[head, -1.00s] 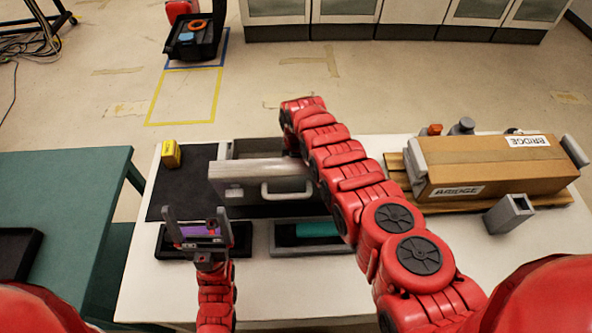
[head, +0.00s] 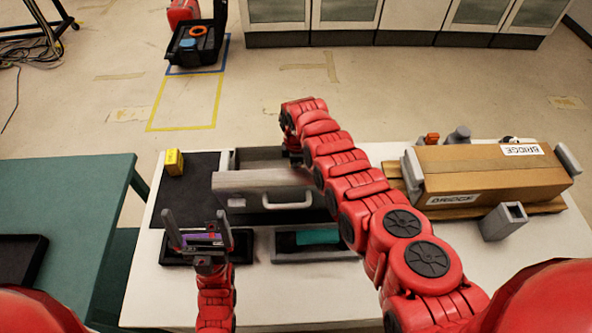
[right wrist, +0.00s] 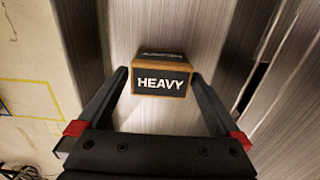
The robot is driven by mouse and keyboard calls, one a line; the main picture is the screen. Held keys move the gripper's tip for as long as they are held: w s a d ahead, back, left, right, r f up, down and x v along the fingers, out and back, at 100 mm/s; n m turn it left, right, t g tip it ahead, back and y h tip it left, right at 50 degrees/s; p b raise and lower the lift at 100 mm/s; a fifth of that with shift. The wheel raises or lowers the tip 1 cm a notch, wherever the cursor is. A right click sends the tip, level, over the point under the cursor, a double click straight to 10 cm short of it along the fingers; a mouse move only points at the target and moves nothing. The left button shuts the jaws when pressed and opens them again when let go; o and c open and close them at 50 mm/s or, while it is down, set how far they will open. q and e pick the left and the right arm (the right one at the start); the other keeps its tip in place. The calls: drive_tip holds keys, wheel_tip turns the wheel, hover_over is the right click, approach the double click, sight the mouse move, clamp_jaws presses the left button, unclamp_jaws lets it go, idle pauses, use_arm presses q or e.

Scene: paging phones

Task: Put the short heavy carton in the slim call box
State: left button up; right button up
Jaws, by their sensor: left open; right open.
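A small brown carton with a black face lettered HEAVY (right wrist: 162,83) stands between grey metal walls in the right wrist view. My right gripper (right wrist: 160,74) is open, with a finger on each side of the carton; I cannot tell if they touch it. In the head view its arm reaches over the grey drawer-like box with a handle (head: 235,181), and the arm hides the carton. My left gripper (head: 195,214) is open above a black tray (head: 176,258) with a purple-topped item (head: 200,239). I cannot tell which container is the slim call box.
A grey tray holds a teal piece (head: 318,236). A yellow block (head: 174,161) lies on the dark mat (head: 195,188). A long carton marked BRIDGE (head: 495,180) and a grey square tube (head: 503,222) are at the right. The white table front (head: 150,296) has bare room.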

drive_tip(key=shift+r+b, duration=0.85)
drive_tip(key=shift+r, duration=3.35)
drive_tip(key=shift+s, duration=0.1)
